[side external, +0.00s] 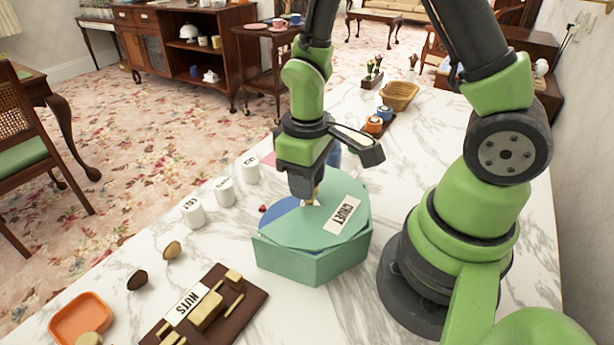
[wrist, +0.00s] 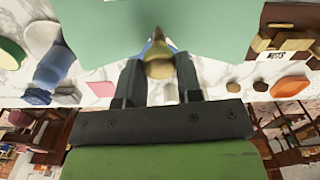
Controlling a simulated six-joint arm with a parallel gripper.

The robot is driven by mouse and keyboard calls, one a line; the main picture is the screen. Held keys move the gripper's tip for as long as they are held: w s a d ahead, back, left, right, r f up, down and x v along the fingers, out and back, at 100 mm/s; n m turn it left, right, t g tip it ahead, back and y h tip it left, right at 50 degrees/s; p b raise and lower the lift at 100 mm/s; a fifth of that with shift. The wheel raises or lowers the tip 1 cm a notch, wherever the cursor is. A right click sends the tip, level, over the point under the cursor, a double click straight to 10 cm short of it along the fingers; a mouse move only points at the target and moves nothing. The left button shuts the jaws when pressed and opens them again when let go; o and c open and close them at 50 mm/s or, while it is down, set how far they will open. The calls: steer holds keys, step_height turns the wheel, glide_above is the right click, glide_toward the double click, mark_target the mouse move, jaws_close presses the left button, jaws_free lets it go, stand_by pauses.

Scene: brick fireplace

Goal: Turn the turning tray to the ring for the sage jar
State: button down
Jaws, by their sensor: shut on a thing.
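A teal many-sided box (side external: 312,262) marked CRUET stands on the marble table. Its flat top (side external: 322,222) sits at a slight angle to the walls and appears to be part of the turning tray. A blue area (side external: 283,222) shows at the left of the top; a small blue patch also shows in the wrist view. My gripper (side external: 305,192) points down over the top. In the wrist view its fingers (wrist: 160,85) are shut on a brass-coloured knob (wrist: 160,68). No sage label or ring is readable; the gripper hides part of the top.
White labelled jars (side external: 223,191) stand left of the box, one reading SALT. A brown NUTS tray (side external: 208,310) and an orange dish (side external: 82,318) lie in front. A blue jar (wrist: 52,68) is close by in the wrist view. A basket (side external: 399,95) stands farther back.

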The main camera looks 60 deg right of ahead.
steer(key=m, duration=1)
steer(key=shift+d, duration=0.15)
steer(key=shift+m, duration=0.3)
stand_by(0.3)
steer(key=c, duration=0.8)
jaws_free()
step_height(320, 180, up, 10)
steer(key=shift+f, duration=0.1)
steer(key=shift+s, duration=0.1)
